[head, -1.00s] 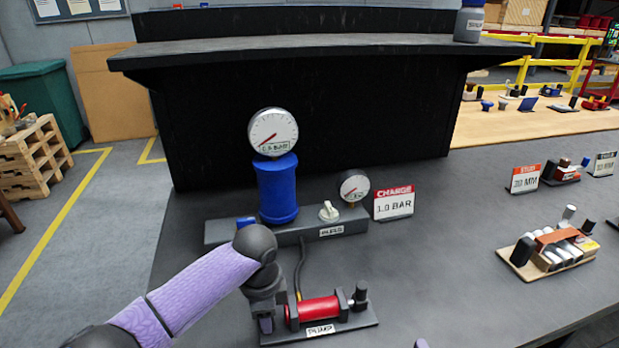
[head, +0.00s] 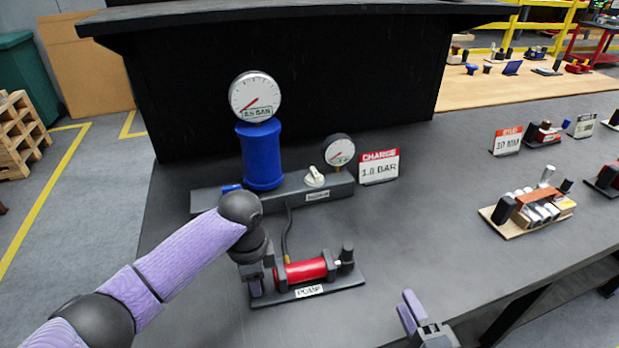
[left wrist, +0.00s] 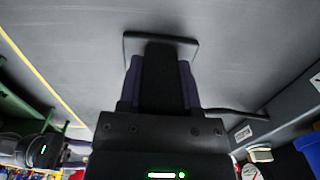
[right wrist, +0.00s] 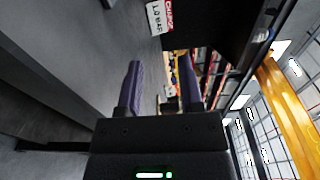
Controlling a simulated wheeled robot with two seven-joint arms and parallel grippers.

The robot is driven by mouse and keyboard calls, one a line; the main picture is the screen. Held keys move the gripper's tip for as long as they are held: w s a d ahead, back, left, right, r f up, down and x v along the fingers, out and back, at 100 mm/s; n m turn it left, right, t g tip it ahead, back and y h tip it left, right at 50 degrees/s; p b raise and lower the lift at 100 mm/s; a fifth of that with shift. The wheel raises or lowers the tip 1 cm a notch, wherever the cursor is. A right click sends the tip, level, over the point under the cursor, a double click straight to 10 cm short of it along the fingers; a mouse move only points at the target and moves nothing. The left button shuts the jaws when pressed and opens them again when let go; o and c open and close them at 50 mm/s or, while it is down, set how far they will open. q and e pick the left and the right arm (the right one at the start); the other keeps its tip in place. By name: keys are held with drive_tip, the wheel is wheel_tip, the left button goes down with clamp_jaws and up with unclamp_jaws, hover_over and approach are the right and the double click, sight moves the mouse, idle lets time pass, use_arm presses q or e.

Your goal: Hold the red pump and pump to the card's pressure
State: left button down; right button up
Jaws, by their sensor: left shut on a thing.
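The red pump (head: 306,270) lies on a dark base labelled PUMP, with a black upright handle (head: 346,254) at its right end. My left gripper (head: 262,285) is at the pump's left end. In the left wrist view, its fingers (left wrist: 161,85) are shut on a dark block of the pump. My right gripper (head: 412,308) is open and empty, right of the pump; its parted fingers show in the right wrist view (right wrist: 160,85). The CHARGE card (head: 379,166) reads 1.0 BAR. A large gauge (head: 255,97) tops the blue cylinder (head: 261,157); a smaller gauge (head: 338,150) stands beside the card.
A white valve knob (head: 315,177) sits on the grey manifold (head: 340,190) behind the pump. A hose (head: 287,235) links manifold and pump. A wooden board with parts (head: 535,208) and other cards lie at the right. The bench between pump and board is clear.

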sight(352, 253)
drive_tip(key=shift+o, duration=0.9)
drive_tip(key=m, duration=0.1)
drive_tip(key=f+m+g, duration=0.1)
drive_tip(key=m, duration=0.1)
drive_tip(key=w+m, duration=0.1)
drive_tip(key=shift+d+f+m+h, duration=0.35)
drive_tip(key=shift+d+m+h, duration=0.05)
drive_tip(key=m, duration=0.1)
drive_tip(key=m+g+y, duration=0.1)
drive_tip(key=m, duration=0.1)
drive_tip(key=shift+w+a+f, duration=0.1)
drive_tip(key=shift+a+f, duration=0.05)
drive_tip(key=shift+f, duration=0.2)
drive_tip(key=a+r+m+y, duration=0.1)
drive_tip(key=m, duration=0.1)
drive_tip(key=a+r+m+y, duration=0.1)
drive_tip(key=a+m+y, duration=0.1)
drive_tip(key=m, duration=0.1)
drive_tip(key=shift+a+r+m+y, duration=0.1)
drive_tip(key=shift+r+m+y, duration=0.05)
drive_tip(key=shift+m+y, duration=0.15)
drive_tip(key=shift+a+r+m+y, duration=0.1)
drive_tip(key=shift+r+m+y, duration=0.2)
drive_tip(key=shift+r+m, duration=0.1)
drive_tip(key=shift+w+a+r, duration=0.15)
drive_tip(key=shift+w+a, duration=0.05)
drive_tip(key=shift+w, duration=0.05)
drive_tip(key=x, duration=1.1)
drive_tip(key=shift+w+a, duration=0.15)
clamp_jaws()
